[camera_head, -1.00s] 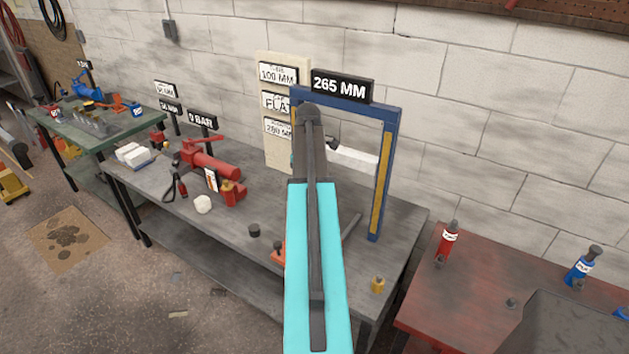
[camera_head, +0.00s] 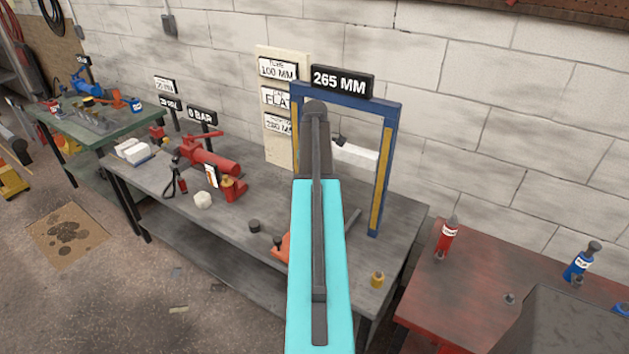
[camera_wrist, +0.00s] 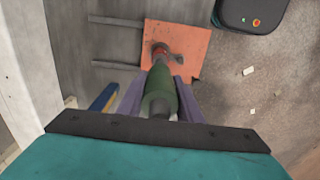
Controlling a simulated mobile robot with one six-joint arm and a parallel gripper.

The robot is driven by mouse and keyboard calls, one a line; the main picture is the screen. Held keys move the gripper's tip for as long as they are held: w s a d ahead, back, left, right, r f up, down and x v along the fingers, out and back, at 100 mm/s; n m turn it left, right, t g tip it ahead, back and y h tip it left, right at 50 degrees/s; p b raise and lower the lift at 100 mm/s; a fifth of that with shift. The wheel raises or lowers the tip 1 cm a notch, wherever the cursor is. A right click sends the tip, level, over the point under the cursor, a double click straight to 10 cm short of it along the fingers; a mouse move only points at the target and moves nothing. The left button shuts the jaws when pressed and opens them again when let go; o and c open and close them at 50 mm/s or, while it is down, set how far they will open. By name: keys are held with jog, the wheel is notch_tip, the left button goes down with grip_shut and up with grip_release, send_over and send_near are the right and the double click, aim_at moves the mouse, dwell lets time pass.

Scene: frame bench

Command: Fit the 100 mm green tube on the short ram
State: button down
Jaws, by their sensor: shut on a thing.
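My gripper (camera_wrist: 158,88) is shut on the green tube (camera_wrist: 158,95), with a finger on either side of it. In the wrist view the tube's far end points at a short dark and red cylinder, apparently the short ram (camera_wrist: 159,49), over an orange plate (camera_wrist: 190,45). I cannot tell whether tube and ram touch. In the head view my arm hides the gripper and the tube. Part of an orange base (camera_head: 283,248) shows left of my arm on the grey bench (camera_head: 235,215).
A blue frame (camera_head: 390,150) under a "265 MM" sign (camera_head: 342,81) stands at the bench's back. A red pump (camera_head: 208,160), a white lump (camera_head: 202,201), a black cap (camera_head: 254,226) and a yellow fitting (camera_head: 377,279) are nearby. A red table (camera_head: 470,275) stands at right.

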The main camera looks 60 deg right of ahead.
jog(key=shift+f+b, duration=0.85)
jog(key=shift+f, duration=1.45)
jog(key=shift+f+b, duration=0.4)
jog(key=shift+f, duration=1.55)
dwell(1.8)
jog(key=c, duration=1.2)
grip_release()
jog(key=shift+r+b, duration=1.9)
jog(key=shift+r, duration=5)
